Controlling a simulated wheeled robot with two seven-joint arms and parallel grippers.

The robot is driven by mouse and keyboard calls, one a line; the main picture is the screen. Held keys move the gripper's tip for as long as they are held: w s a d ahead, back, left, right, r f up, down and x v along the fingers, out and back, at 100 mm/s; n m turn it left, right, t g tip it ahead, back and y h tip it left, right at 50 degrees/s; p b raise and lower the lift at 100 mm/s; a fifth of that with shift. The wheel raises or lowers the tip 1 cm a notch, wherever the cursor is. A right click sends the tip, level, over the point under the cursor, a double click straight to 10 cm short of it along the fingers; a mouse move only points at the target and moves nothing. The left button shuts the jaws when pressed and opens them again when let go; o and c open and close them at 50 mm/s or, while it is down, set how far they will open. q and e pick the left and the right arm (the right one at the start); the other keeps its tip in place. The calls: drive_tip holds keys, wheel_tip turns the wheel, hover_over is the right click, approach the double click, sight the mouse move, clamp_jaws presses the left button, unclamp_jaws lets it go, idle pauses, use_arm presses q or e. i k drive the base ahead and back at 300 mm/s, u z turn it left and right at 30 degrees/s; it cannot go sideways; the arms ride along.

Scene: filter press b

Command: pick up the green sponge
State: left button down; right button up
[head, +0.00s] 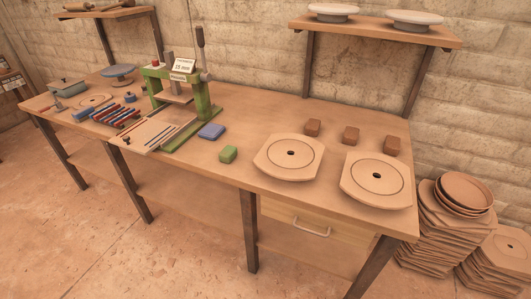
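The green sponge (228,154) is a small block lying on the wooden workbench (235,181), near its front edge. It is right of and in front of a blue sponge-like block (211,131), apart from it. To its right lies a pale board with a round disc and dark centre hole (289,167), also apart from it. Nothing covers the green sponge. Neither of my grippers shows in the head view.
A green press (204,100) with a lever stands behind and left of the sponge. A shelf (375,32) is above. A drawer (318,232) is below the bench top.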

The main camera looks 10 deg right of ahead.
sight(228, 154)
drive_tip(key=z, duration=0.5)
drive_tip(key=k, duration=0.6)
drive_tip(key=u, duration=0.35)
drive_tip(key=i, duration=1.25)
drive_tip(key=z, duration=0.25)
